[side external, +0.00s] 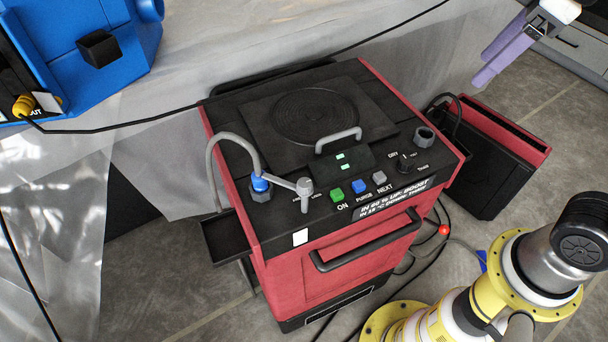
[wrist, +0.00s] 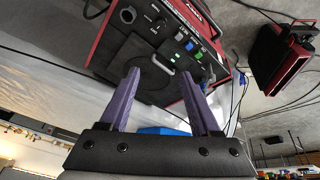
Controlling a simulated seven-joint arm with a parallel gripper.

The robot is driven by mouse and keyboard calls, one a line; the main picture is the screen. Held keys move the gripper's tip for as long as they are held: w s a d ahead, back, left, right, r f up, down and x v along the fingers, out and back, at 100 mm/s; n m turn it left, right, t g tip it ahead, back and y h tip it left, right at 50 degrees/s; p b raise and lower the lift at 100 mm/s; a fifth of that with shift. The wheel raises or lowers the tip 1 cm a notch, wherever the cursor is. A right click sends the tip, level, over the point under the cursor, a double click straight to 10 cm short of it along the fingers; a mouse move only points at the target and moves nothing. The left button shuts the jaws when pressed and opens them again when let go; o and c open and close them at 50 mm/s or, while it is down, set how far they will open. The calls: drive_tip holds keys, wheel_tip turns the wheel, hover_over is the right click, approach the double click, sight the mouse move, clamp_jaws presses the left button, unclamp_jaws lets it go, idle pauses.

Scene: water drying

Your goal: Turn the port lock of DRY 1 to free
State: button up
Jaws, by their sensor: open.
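A red and black machine (side external: 335,258) stands in the middle of the side view and also shows at the top of the wrist view (wrist: 187,20). No DRY 1 name is readable on it. On its top left front corner is a grey lever (side external: 304,187), whose arm points left toward a blue hose fitting (side external: 260,184). Small lettering beside the lever is too small to read. A grey hose (side external: 212,160) curves from the fitting. My gripper (side external: 487,68) is at the upper right, high and apart from the machine. Its purple fingers are open and empty in the wrist view (wrist: 160,75).
The top panel has green, blue and grey buttons, a dark knob (side external: 405,162) and a raised grey handle (side external: 338,138). A smaller red and black box (side external: 490,165) stands right. A blue machine (side external: 70,45) is upper left. Cables (side external: 432,250) cross the floor.

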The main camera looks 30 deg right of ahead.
drive_tip(key=w+a+r+n+g, duration=0.1)
drive_tip(key=w+a+n, duration=0.2)
drive_tip(key=w+a, duration=0.25)
drive_tip(key=n+g, duration=0.3)
drive_tip(key=n, duration=0.2)
hover_over(304, 182)
wheel_tip(304, 182, down, 9)
drive_tip(key=shift+h, duration=0.3)
wheel_tip(304, 182, down, 13)
drive_tip(key=shift+f, duration=0.1)
drive_tip(key=shift+c, duration=0.3)
clamp_jaws()
